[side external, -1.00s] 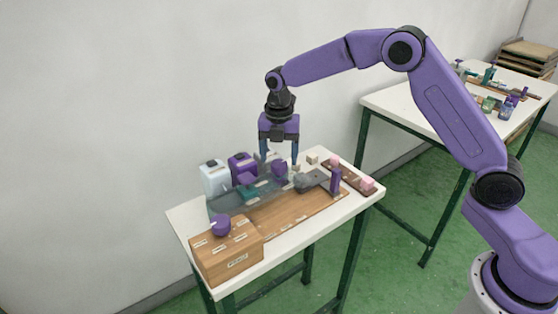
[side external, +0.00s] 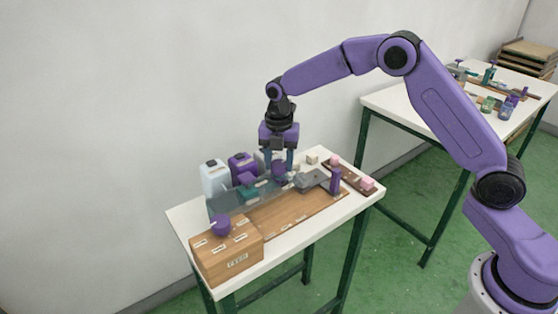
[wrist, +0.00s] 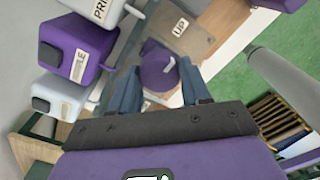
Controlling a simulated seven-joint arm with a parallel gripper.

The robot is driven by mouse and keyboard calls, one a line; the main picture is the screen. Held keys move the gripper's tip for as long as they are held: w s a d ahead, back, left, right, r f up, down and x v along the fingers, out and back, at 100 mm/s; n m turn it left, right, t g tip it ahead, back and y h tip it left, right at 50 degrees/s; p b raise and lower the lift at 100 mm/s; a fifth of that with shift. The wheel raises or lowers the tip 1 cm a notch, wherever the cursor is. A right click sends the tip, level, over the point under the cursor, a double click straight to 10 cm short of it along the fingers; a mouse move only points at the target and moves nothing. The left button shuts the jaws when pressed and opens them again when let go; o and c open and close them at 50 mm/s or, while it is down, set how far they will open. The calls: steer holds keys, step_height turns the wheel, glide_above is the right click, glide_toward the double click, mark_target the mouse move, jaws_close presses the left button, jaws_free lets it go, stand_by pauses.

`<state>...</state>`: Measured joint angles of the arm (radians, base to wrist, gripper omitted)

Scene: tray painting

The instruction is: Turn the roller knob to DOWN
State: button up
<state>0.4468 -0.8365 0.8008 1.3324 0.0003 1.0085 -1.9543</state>
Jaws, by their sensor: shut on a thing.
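The roller knob (wrist: 156,66) is purple and round, with a pale mark on its top, in the wrist view. A plate labelled UP (wrist: 180,27) lies just beyond it. My gripper (wrist: 159,72) has its two blue-grey fingers on either side of the knob and is shut on it. In the side view the knob (side external: 279,171) is partly hidden between the fingers of my gripper (side external: 279,163). I cannot read which way the pale mark points, and no DOWN label is legible.
Purple (side external: 242,165) and pale (side external: 213,177) containers stand left of my gripper, behind a see-through panel. A wooden box (side external: 228,257) with a second purple knob (side external: 221,225) is at the near left. A purple post (side external: 335,181) stands right.

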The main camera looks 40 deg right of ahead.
steer(key=shift+m, duration=0.3)
steer(key=m, duration=0.8)
steer(key=shift+m, duration=0.3)
steer(key=m, duration=0.8)
steer(key=shift+m, duration=0.4)
steer(key=o, duration=1.1)
steer(key=shift+c, duration=0.2)
